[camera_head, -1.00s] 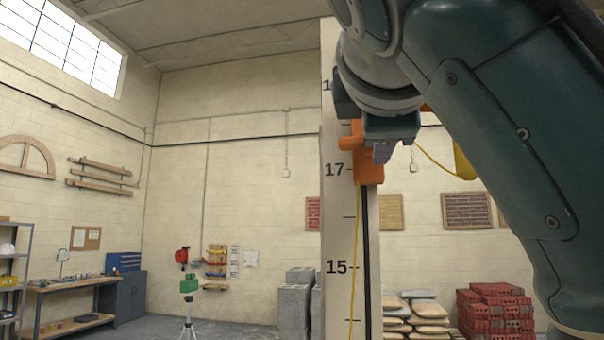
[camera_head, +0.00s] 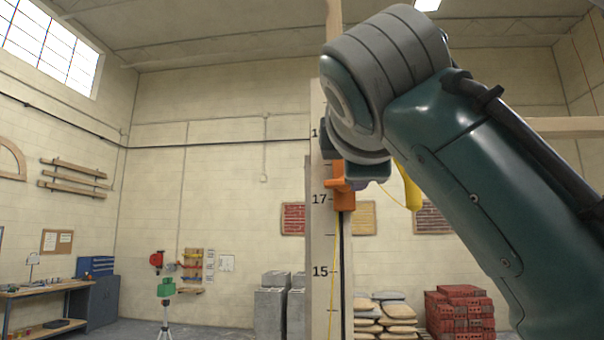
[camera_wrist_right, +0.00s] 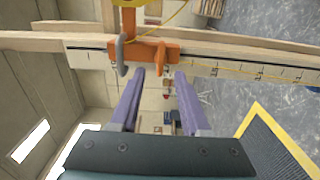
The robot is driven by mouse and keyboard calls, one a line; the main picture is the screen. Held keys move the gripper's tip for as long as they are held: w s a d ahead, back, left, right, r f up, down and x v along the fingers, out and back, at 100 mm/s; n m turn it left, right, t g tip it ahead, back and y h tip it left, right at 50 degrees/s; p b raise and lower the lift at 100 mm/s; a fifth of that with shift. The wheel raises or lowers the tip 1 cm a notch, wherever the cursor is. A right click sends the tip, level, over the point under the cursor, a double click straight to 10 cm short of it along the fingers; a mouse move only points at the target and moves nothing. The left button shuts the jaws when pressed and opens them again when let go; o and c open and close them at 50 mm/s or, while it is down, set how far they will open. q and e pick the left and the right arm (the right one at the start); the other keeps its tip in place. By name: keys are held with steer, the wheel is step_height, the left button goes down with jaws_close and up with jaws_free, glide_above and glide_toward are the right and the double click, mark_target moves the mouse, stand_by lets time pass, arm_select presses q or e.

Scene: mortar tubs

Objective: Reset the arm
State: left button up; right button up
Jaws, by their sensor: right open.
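My right arm reaches across the right half of the head view, with its wrist in front of an upright marked post (camera_head: 323,240) bearing 17 and 15. An orange block (camera_head: 345,198) sits on this post below the wrist, with a yellow line hanging down. The orange block (camera_wrist_right: 149,50) lies just beyond the fingertips on the marked post (camera_wrist_right: 215,68). I cannot tell whether the fingers touch it. My left gripper is not in view.
A yellow part (camera_head: 409,188) shows beside my wrist. Grey blocks (camera_head: 270,308), stacked bags (camera_head: 398,312) and red bricks (camera_head: 461,310) stand behind the post. A green device on a tripod (camera_head: 166,288) and a workbench (camera_head: 45,289) are at the left.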

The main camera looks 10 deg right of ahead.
stand_by(0.5)
steer(key=s+d+f+m+g+y+p, duration=0.1)
steer(key=s+f+m+g+y, duration=0.2)
steer(key=f, duration=0.9)
steer(key=s+d+f+m+g+p, duration=0.1)
steer(key=s+f+m+g, duration=0.3)
steer(key=f, duration=0.8)
steer(key=s+f+m+g, duration=0.2)
steer(key=s+f, duration=0.2)
steer(key=s, duration=0.4)
steer(key=s+d+f+m+g+y+p, duration=0.1)
steer(key=s+f+g, duration=0.1)
steer(key=s+f, duration=0.3)
steer(key=s+d+f+m+g+y+p, duration=0.1)
steer(key=s+f, duration=0.3)
steer(key=s, duration=0.8)
steer(key=shift+s+d+f+m+g, duration=0.2)
steer(key=shift+s+f+m+g, duration=0.15)
steer(key=shift+m+g, duration=0.5)
